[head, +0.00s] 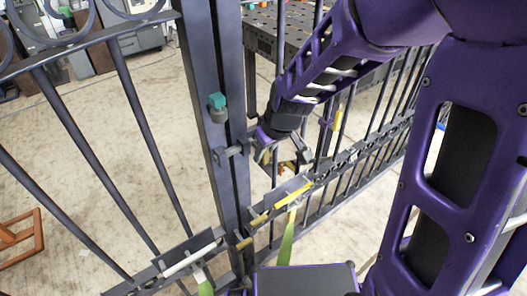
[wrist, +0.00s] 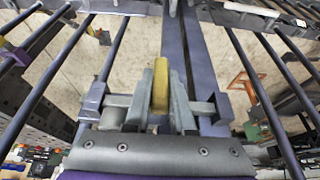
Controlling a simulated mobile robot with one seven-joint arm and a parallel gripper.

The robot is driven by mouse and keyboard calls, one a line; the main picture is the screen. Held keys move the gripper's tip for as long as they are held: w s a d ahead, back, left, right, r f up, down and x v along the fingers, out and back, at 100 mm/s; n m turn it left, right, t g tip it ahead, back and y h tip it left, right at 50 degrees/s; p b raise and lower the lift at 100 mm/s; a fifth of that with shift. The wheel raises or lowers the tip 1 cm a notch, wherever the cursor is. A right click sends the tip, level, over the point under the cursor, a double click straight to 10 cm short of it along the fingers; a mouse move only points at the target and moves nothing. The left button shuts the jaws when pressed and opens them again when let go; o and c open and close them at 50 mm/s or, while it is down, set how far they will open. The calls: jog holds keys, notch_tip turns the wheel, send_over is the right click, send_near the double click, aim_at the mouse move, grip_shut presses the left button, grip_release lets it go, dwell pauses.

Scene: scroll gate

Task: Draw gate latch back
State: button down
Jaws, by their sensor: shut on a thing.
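The dark grey gate (head: 232,95) stands upright with two posts side by side at its middle. The latch (head: 231,151) is a short horizontal bar across these posts at mid height. In the wrist view the latch bar (wrist: 204,107) runs crosswise, with a bracket on a post at the right and another at the left. My gripper (head: 268,154) is at the right end of the latch, beside the right post. In the wrist view my gripper (wrist: 161,92) is shut on the latch's handle.
A teal-topped knob (head: 217,102) sits on the left post above the latch. Lower rails with yellow and white strips (head: 272,204) cross the gate. A dark table (head: 262,30) stands behind. A wooden chair (head: 20,240) is at the left. The floor behind the left leaf is largely clear.

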jog(key=w+d, duration=0.3)
jog(key=d, duration=0.2)
jog(key=shift+w+d, duration=0.2)
jog(key=shift+w, duration=0.15)
jog(key=shift+r, duration=0.1)
jog(key=c, duration=0.8)
grip_release()
jog(key=shift+w+d, duration=0.1)
jog(key=shift+c, duration=0.2)
jog(key=shift+o, duration=0.4)
